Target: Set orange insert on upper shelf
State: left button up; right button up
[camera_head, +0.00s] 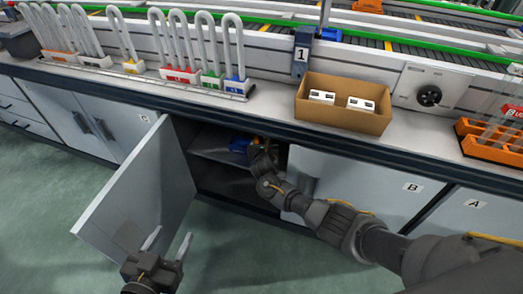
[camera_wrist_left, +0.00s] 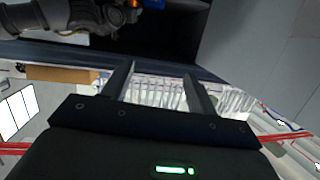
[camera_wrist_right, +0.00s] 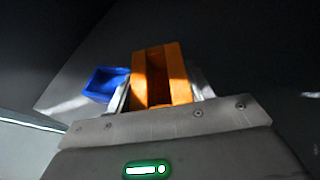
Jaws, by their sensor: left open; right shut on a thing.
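The orange insert (camera_wrist_right: 160,75) is an open box-like piece between the fingers of my right gripper (camera_wrist_right: 162,92), which is shut on it. In the head view my right arm reaches into the open cabinet, and the right gripper (camera_head: 256,146) is at the upper shelf (camera_head: 212,153). I cannot tell whether the insert touches the shelf. A blue bin (camera_wrist_right: 105,84) stands just left of the insert in the right wrist view; it also shows in the head view (camera_head: 239,145). My left gripper (camera_head: 170,243) is open and empty in front of the open door.
The cabinet door (camera_head: 140,195) stands open on the left. Closed door B (camera_head: 370,190) is on the right.

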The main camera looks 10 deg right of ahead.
pick_arm(q)
jog(key=s+d+r+m+t+h+b, duration=0.1)
jog(key=d+r+t+h+b, duration=0.1)
jog(key=r, duration=0.5)
jog(key=d+t+h, duration=0.1)
jog(key=d+h, duration=0.1)
jog(key=shift+s+r+m+t+h, duration=0.15)
jog(key=shift+r+m+t+h, duration=0.2)
jog(key=shift+m+t+h, duration=0.05)
pick_arm(e)
jog(key=f, duration=0.3)
jog(key=shift+w+f, duration=0.2)
jog(key=shift+f, duration=0.15)
jog(key=o, duration=0.7)
pick_arm(q)
jog(key=shift+r, duration=0.15)
pick_arm(e)
jog(key=shift+o, duration=0.5)
